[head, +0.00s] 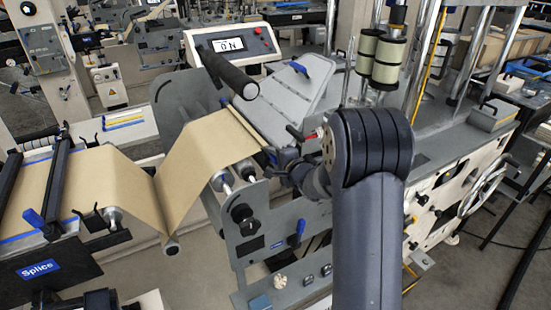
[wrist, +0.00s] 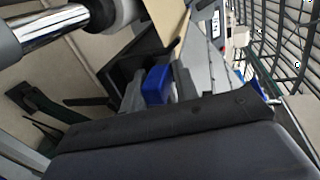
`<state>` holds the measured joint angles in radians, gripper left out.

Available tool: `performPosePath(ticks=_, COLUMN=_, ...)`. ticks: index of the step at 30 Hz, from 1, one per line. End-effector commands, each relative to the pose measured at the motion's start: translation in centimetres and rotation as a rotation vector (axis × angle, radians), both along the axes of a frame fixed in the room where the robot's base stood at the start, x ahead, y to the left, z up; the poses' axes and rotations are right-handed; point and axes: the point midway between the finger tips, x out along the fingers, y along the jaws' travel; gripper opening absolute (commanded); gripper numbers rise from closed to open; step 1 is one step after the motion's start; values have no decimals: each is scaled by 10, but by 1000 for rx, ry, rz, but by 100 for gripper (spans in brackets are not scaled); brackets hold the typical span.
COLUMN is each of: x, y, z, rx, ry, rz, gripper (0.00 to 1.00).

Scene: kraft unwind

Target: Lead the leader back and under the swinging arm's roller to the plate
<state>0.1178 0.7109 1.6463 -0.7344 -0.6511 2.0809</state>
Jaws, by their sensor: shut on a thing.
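The brown paper leader (head: 205,160) comes from the splice table, dips under a low roller (head: 171,247) and rises over the machine frame. Its far edge ends near my gripper (head: 282,162), largely hidden behind my arm in the head view. In the wrist view my gripper (wrist: 157,92) is shut around a blue piece (wrist: 157,84); brown paper (wrist: 168,22) shows just beyond. A thick black roller (head: 228,74), perhaps the swinging arm's, stands above the paper. A sloped grey plate (head: 290,92) with a blue handle lies right of it.
The splice table (head: 75,268) with black bars and a blue clamp stands at left. A control box (head: 232,46) stands behind. Roller ends (head: 222,180) project from the grey side plate. A machine with a handwheel (head: 482,188) fills the right.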

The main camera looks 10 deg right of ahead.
Motion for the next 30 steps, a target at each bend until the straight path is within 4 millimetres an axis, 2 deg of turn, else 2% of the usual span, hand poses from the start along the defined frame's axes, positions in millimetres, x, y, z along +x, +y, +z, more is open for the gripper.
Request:
performPosePath(ticks=11, x=-1, y=0, z=3, rx=-2, ry=6, rz=-1, gripper=0)
performPosePath(ticks=25, x=-2, y=3, z=51, rx=-3, ry=7, rz=0, gripper=0)
performPosePath(ticks=30, x=-2, y=3, z=57, rx=-3, ry=10, rz=0, gripper=0)
